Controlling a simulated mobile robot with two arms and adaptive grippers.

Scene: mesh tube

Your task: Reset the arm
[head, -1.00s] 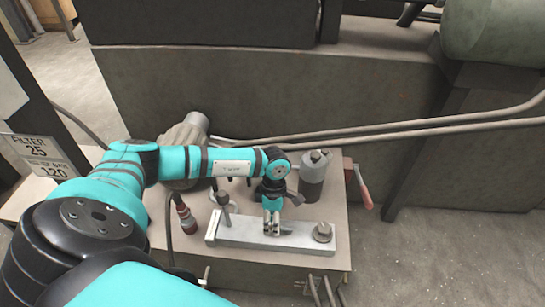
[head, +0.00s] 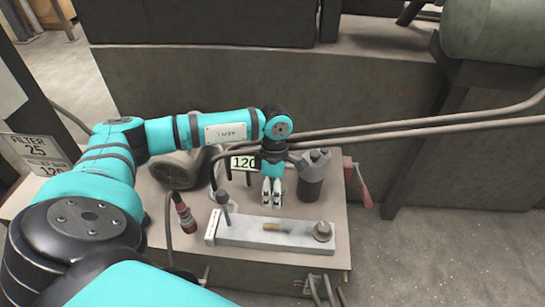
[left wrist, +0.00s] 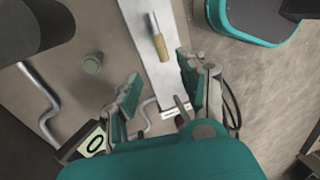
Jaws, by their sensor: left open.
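My left gripper (head: 272,192) hangs pointing down above the bench, behind and above the light metal plate (head: 240,229). Its two fingers are apart with nothing between them; the left wrist view shows the open fingers (left wrist: 155,95) too. A small brass-coloured piece with a grey end (head: 288,230) lies on the plate; it also shows in the left wrist view (left wrist: 161,47). My right gripper is in neither view.
A grey bottle-like container (head: 312,180) stands right of the gripper. A knob (head: 322,231) sits at the plate's right end, an upright post (head: 225,205) at its left. A red-handled lever (head: 363,188) is at the bench's right side. Two pipes (head: 420,128) run behind.

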